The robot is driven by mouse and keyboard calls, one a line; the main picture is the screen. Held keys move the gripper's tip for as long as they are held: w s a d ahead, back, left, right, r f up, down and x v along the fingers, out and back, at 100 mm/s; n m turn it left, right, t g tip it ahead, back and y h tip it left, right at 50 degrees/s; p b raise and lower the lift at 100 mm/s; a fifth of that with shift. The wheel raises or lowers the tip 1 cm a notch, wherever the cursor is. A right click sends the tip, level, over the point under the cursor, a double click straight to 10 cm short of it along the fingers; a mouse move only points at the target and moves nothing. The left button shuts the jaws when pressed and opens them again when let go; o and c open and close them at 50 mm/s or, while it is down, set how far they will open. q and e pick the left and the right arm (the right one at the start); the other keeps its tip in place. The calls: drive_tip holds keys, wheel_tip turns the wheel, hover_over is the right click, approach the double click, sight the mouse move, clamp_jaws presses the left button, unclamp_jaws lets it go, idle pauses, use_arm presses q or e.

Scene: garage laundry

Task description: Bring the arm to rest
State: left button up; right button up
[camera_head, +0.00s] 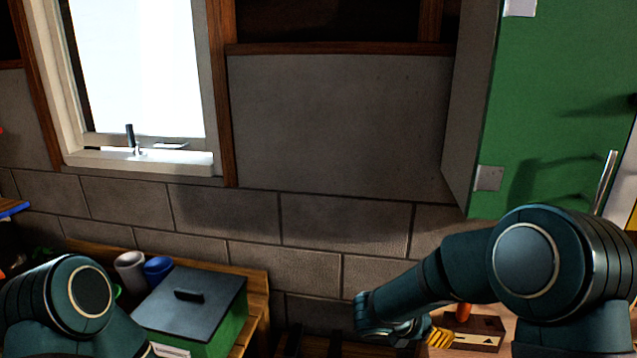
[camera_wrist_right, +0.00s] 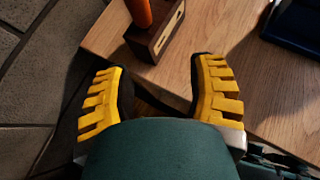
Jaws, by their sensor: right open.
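My right arm reaches in from the right in the head view, bent at a large teal joint, with its forearm running left and down. My right gripper (camera_wrist_right: 158,88) has its two yellow ridged fingers wide apart with nothing between them. Its yellow fingers (camera_head: 438,338) also show at the bottom of the head view, by the wooden surface. My left arm shows only as a teal joint at the lower left; its gripper is out of view.
A dark wooden block (camera_wrist_right: 155,35) with an orange handle (camera_wrist_right: 138,12) stands on the wooden surface (camera_wrist_right: 225,40) just beyond the right fingers. A dark blue object (camera_wrist_right: 296,25) lies farther right. A green box (camera_head: 225,325) with a dark lid and a blue cup (camera_head: 158,269) are at lower left.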

drive_tip(key=s+a+f+m+g+y, duration=0.1)
drive_tip(key=s+a+f+m+y, duration=0.6)
drive_tip(key=f+m, duration=0.5)
drive_tip(key=s+a+f+m+g+y+b, duration=0.1)
drive_tip(key=s+a+f+m+y, duration=0.6)
drive_tip(key=s+a+f+m, duration=0.2)
drive_tip(key=s+f+m, duration=0.2)
drive_tip(key=s+m, duration=0.1)
drive_tip(key=shift+a+f, duration=0.3)
drive_tip(key=shift+f, duration=0.1)
drive_tip(key=shift+y, duration=0.3)
drive_tip(key=shift+c, duration=0.9)
drive_tip(key=shift+s, duration=0.1)
